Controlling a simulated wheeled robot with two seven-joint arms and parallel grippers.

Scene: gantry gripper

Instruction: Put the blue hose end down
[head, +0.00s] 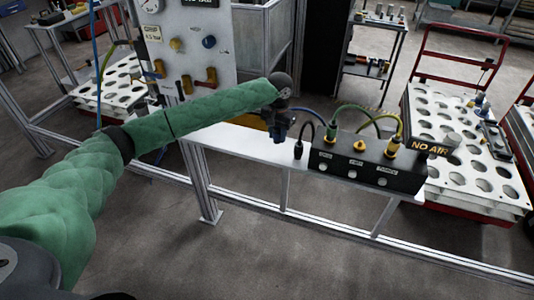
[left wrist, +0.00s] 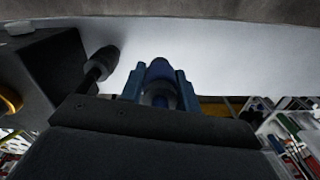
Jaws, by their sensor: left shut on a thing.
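My left gripper (head: 279,130) is at the end of my green-sleeved arm, over the left part of the white shelf (head: 245,147). In the left wrist view its two blue fingers (left wrist: 160,88) are shut on the blue hose end (left wrist: 158,72), which lies between them. The hose end points toward the white surface; whether it touches cannot be told. In the head view the hose end is hard to tell from the fingers. My right gripper is not in view.
A black box (head: 365,178) with green and yellow hose fittings stands right of the gripper. A dark hose end (head: 298,150) stands close between them, also in the left wrist view (left wrist: 101,64). A gauge panel (head: 185,45) is behind my arm. A white tray cart (head: 470,155) is at right.

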